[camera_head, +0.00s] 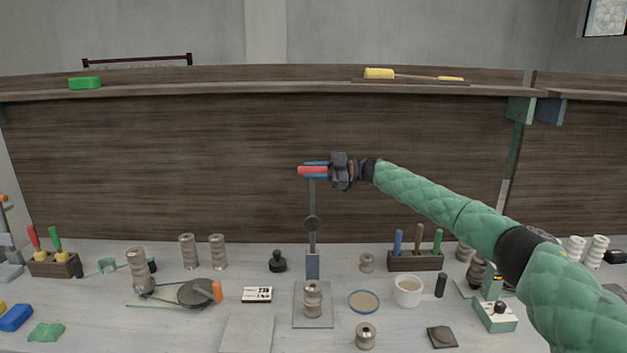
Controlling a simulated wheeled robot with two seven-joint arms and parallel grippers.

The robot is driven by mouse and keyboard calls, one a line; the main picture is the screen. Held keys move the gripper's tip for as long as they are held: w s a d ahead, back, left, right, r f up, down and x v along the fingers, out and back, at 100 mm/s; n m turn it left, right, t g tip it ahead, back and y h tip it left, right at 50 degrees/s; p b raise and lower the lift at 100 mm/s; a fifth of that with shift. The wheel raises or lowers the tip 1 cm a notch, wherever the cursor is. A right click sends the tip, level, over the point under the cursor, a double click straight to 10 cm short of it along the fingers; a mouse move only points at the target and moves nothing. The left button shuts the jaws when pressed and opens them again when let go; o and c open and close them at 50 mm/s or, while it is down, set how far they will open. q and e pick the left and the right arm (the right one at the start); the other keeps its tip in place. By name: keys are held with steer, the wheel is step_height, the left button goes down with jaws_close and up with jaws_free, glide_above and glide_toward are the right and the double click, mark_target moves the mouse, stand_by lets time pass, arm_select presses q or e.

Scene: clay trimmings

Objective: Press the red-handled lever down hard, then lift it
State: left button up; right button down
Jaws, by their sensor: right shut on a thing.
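The lever's red handle (311,170) is at the centre of the head view, high above the table and in front of the wooden back panel. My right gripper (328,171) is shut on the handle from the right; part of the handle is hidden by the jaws. Below it a grey upright post (312,205) runs down to a grey base plate (300,318) on the table. A spool-shaped clay piece (313,295) stands on that plate, under the handle. My left gripper is not in view.
A white cup (407,291), a round tan dish (363,301) and a tool block (415,262) stand right of the lever. A crank device (195,292) and a small card (257,294) are at left. Another clay spool (365,336) stands in front.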

steer(key=shift+w+f+m, duration=0.2)
steer(key=shift+w, duration=0.25)
steer(key=shift+w+f+m, duration=0.15)
steer(key=shift+w+m, duration=0.05)
steer(key=shift+w, duration=0.65)
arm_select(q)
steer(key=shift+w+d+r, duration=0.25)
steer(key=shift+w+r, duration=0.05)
arm_select(e)
steer(key=shift+d+r, duration=0.1)
